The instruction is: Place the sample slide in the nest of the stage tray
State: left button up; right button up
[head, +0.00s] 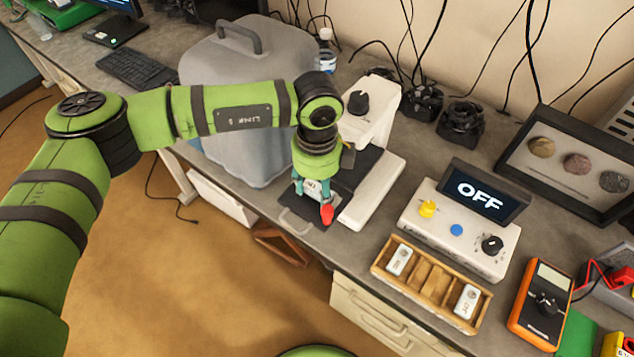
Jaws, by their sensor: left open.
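My left gripper (313,205) points down over the dark stage tray (298,226) at the front of the white microscope (368,125). Its teal fingers are apart; one has a red tip. A small white labelled piece, which looks like the sample slide (311,188), shows between the fingers, at or just above the tray. The fingers partly hide it and the nest, so I cannot tell whether it is seated. Two similar white slides (400,260) (467,301) lie in the end slots of a wooden rack (432,284). My right gripper is not in view.
A grey cover with a handle (235,95) stands left of the microscope. A control box (455,229) with a display reading OFF stands to the right, behind the rack. An orange multimeter (541,305) and a framed rock display (575,165) are farther right. The bench front edge is close to the tray.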

aim_at(317, 192)
pick_arm(q)
notch_tip(317, 192, up, 13)
jog(key=b, duration=0.5)
jog(key=shift+f, duration=0.2)
dwell(1.7)
